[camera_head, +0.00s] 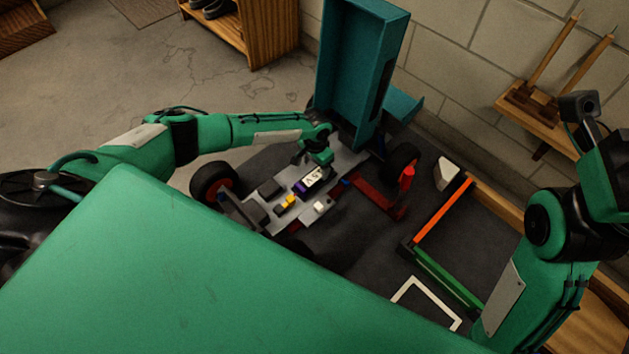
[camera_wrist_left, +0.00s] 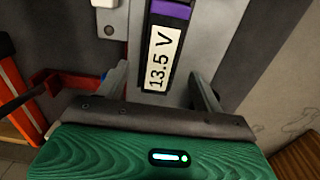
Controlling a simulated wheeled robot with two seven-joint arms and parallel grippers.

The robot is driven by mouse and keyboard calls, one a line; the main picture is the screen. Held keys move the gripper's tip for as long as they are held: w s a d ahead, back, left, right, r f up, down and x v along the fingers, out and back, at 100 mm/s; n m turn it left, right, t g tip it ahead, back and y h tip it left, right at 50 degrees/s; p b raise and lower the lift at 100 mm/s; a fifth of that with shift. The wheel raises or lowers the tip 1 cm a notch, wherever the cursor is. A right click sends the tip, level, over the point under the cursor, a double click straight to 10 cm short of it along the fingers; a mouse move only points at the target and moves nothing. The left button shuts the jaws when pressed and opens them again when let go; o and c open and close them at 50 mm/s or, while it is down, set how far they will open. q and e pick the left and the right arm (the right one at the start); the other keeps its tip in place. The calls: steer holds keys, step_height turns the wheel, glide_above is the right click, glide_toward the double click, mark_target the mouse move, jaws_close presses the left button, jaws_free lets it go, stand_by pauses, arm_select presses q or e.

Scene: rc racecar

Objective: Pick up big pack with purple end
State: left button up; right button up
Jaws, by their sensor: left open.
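The big pack (camera_head: 313,178) is a dark bar with a white label and a purple end, lying on the grey chassis plate of the car. My left gripper (camera_head: 314,165) is over the end of the pack away from the purple. In the left wrist view its open fingers (camera_wrist_left: 160,72) lie to either side of the pack, with gaps at both sides. My right arm shows at the right, but its gripper is not visible.
The chassis carries a yellow block (camera_head: 288,201), a white block (camera_head: 320,207) and dark boxes. A tall teal box (camera_head: 350,80) stands just behind my left gripper. A red bar (camera_head: 378,195) and an orange-and-green frame (camera_head: 443,215) are to the right.

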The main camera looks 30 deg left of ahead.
mark_target(315, 176)
arm_select(q)
steer(key=shift+s+a+f+b, duration=0.1)
steer(key=shift+s+f+b, duration=0.05)
steer(key=shift+f+b, duration=1.8)
steer(key=shift+f+p, duration=0.35)
steer(key=shift+p, duration=0.05)
steer(key=c, duration=1.4)
steer(key=shift+r, duration=0.1)
steer(key=shift+c, duration=0.2)
